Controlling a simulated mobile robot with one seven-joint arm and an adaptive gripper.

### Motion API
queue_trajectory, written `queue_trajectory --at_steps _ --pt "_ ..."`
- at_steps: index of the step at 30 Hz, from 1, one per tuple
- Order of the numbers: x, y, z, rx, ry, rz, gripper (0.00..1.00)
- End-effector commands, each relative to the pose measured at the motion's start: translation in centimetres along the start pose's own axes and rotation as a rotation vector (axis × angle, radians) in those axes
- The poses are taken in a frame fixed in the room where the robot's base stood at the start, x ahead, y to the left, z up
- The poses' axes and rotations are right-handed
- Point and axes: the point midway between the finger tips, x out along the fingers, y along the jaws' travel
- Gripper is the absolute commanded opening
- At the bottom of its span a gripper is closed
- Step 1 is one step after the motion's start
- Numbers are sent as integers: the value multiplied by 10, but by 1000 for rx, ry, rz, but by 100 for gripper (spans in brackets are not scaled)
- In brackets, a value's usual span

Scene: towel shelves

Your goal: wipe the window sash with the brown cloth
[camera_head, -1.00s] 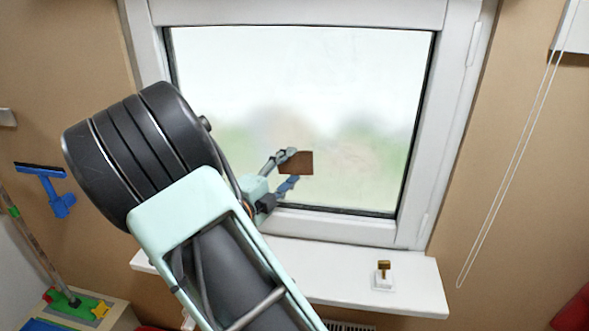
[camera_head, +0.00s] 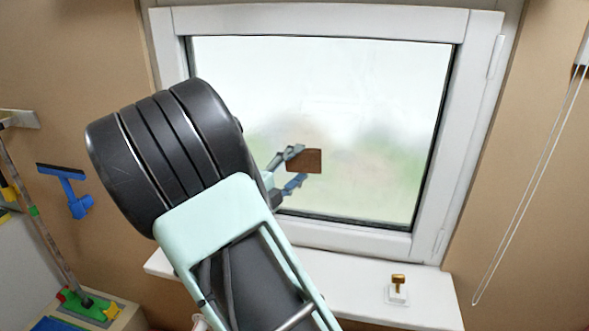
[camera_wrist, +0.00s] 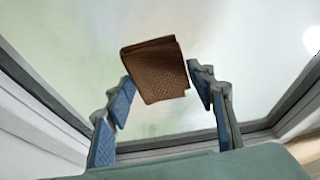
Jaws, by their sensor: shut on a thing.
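The brown cloth (camera_head: 305,161) is a small folded block in front of the lower part of the window pane. In the wrist view the cloth (camera_wrist: 156,72) sits between the tips of my gripper (camera_wrist: 160,88), whose blue-padded fingers stand on both sides of it. My gripper (camera_head: 294,168) is shut on the cloth. The white window sash (camera_head: 455,140) frames the hazy pane (camera_head: 350,90). I cannot tell whether the cloth touches the glass. My arm hides the sash's lower left part in the head view.
The white sill (camera_head: 345,285) below the window holds a small white-and-gold object (camera_head: 398,289) at its right. A cord loop (camera_head: 525,190) hangs on the right wall.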

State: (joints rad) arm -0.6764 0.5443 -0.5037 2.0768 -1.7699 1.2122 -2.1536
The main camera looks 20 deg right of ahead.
Motion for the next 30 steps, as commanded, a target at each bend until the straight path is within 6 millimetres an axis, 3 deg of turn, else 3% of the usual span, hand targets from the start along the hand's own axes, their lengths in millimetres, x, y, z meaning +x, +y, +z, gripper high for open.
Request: queue_trajectory --at_steps 9,30 --pt "10 4 -27 -1 5 1 31" --pt "27 8 -62 -1 5 3 31"
